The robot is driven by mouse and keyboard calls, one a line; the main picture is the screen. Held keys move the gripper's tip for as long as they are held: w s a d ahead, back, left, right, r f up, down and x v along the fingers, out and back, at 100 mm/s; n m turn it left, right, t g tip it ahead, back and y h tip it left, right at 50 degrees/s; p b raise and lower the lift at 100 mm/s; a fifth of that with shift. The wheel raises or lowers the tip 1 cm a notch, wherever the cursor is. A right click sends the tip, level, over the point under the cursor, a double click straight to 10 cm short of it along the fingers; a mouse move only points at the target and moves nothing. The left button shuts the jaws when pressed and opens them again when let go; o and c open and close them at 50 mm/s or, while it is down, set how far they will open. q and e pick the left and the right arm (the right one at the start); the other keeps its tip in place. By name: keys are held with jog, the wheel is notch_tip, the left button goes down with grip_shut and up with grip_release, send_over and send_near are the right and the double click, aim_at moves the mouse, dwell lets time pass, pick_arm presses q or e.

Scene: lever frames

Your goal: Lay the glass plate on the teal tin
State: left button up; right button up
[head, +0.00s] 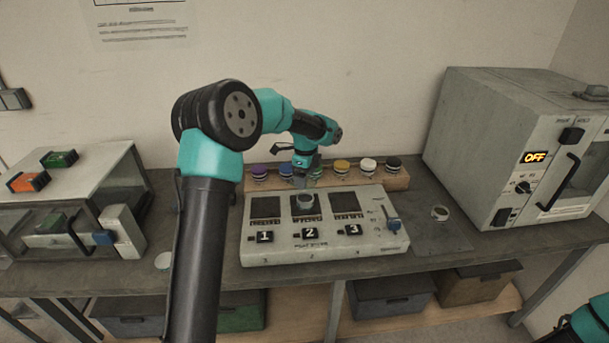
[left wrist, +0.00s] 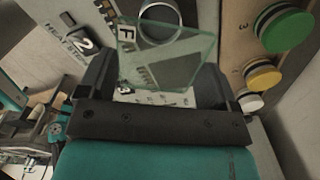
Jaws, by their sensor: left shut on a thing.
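My left gripper (head: 303,180) is shut on the glass plate (left wrist: 168,58), a clear square with greenish edges, held tilted in the left wrist view. The gripper is above the middle of the heating station, close to an open round metal tin (head: 305,201) on pad 2. That tin's rim also shows in the left wrist view (left wrist: 160,38), just beyond the plate. Its body looks grey; I cannot tell whether it is the teal tin. Another small round tin (head: 440,213) stands on the bench to the right. My right gripper is out of view.
The heating station (head: 325,253) has three numbered pads. Behind it, a wooden rack (head: 396,182) holds several coloured-lid jars, including a yellow one (head: 342,166). A grey oven (head: 480,140) stands right, a glass-fronted box (head: 90,170) left. A pale disc (head: 163,260) lies near the front edge.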

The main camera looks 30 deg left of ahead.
pick_arm(q)
jog(key=shift+f, duration=2.7)
jog(key=shift+f, duration=0.65)
dwell(0.4)
jog(key=o, duration=0.8)
jog(key=shift+r, duration=3.55)
